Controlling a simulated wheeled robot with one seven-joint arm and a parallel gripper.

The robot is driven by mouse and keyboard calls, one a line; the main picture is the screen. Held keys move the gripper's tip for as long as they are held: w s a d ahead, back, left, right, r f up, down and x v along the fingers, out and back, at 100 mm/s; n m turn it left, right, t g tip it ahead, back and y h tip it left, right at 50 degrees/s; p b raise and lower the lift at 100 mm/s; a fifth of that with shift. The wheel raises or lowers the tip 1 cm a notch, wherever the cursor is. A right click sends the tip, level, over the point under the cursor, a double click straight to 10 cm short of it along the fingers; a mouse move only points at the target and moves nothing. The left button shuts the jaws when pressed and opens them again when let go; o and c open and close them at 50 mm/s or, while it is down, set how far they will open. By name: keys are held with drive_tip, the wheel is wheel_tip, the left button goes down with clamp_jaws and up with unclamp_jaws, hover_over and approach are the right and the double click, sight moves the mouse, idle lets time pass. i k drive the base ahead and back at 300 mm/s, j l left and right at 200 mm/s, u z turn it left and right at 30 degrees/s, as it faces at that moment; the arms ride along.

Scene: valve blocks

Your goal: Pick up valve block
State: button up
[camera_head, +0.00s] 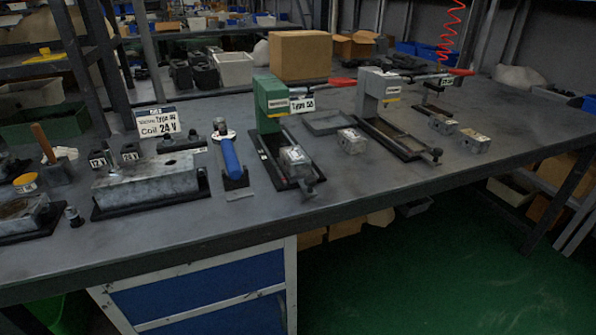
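Several small grey metal blocks that look like valve blocks are on the workbench. One valve block (351,141) stands on the bare bench between the two presses. Another block (294,158) sits in the black base of the green press. My gripper is not in this view, so its state and what it may hold do not show.
The green press (271,104) and grey press (370,97), with red handles, stand among the blocks. A large metal fixture (148,183) and blue-handled tool (231,158) are left. An empty tray (327,122) lies behind. The bench's front right is clear; green floor (430,270) is open.

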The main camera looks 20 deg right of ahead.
sight(296, 162)
drive_tip(key=i+j+z, duration=0.15)
drive_tip(key=j, duration=0.2)
drive_tip(key=i+j+z, duration=0.15)
drive_tip(key=j, duration=0.2)
drive_tip(key=i+j+z, duration=0.15)
drive_tip(key=j, duration=0.2)
drive_tip(key=i+j+z, duration=0.15)
drive_tip(key=j, duration=0.25)
